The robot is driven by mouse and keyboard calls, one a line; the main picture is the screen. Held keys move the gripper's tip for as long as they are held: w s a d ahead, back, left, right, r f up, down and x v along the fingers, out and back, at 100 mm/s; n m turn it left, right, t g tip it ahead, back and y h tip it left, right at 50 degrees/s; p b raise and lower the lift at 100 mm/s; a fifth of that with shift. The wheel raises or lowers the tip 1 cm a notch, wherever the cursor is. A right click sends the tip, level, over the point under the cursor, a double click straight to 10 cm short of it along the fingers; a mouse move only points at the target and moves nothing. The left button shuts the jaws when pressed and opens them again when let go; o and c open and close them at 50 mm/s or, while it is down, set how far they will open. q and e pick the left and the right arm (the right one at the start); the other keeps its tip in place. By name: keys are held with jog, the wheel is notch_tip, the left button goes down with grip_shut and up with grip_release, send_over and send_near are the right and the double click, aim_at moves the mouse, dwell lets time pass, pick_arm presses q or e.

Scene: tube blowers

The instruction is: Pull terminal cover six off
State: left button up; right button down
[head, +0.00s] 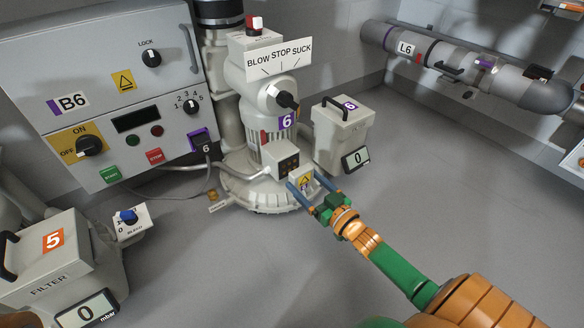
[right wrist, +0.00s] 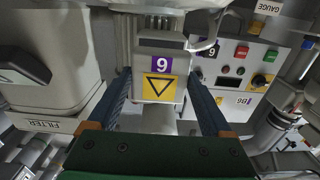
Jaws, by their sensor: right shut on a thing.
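Terminal cover six (head: 303,182) is a small pale grey box with a yellow warning triangle. My right gripper (head: 305,178) is shut on it, one blue finger on each side. In the right wrist view the cover (right wrist: 158,88) sits between the fingers, its purple number label and triangle upside down. The terminal box (head: 282,157) on blower six (head: 267,105) shows a dark face with small copper-coloured dots, uncovered. The cover is in front of and below this face, apart from it. My left gripper is not in view.
Filter box six (head: 342,128) with a gauge (head: 356,159) stands close to the right of the blower. Control panel B6 (head: 110,85) is at the left, with a cable to the blower. Filter five (head: 60,255) is front left. The floor (head: 440,170) at right is clear.

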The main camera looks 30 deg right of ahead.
jog(key=shift+s+d+p, duration=0.1)
jog(key=shift+s+p, duration=0.4)
jog(key=shift+s, duration=0.45)
